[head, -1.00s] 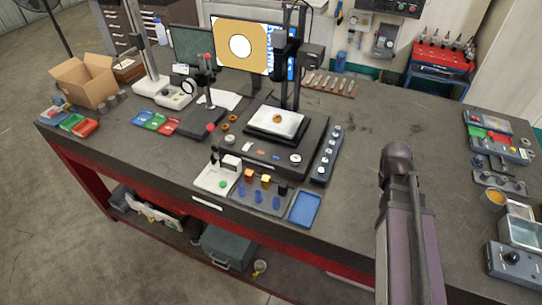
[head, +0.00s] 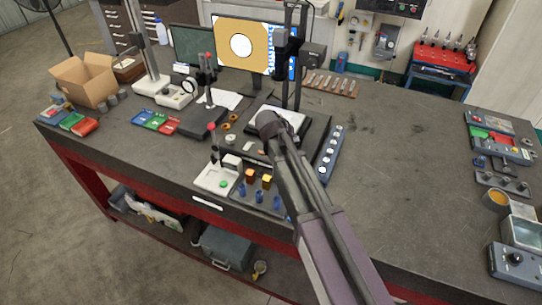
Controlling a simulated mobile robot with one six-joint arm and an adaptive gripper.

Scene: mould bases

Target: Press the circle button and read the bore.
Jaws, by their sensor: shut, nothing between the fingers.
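The monitor (head: 262,31) shows a tan plate shape around a white round bore, with blue and white panels at its right side; any figures there are too small to read. A dark button strip (head: 329,158) with several pale round buttons lies right of the measuring stand (head: 302,127). I cannot tell which button carries the circle. My arm reaches in from the lower right, and its dark rounded end covers part of the stand's stage, left of the strip. No fingers of my gripper can be made out; they are hidden or out of view.
A black stand with a dial (head: 205,119) is left of the stage. The bench's right-centre (head: 400,165) is clear. A grey control box (head: 513,262) sits far right.

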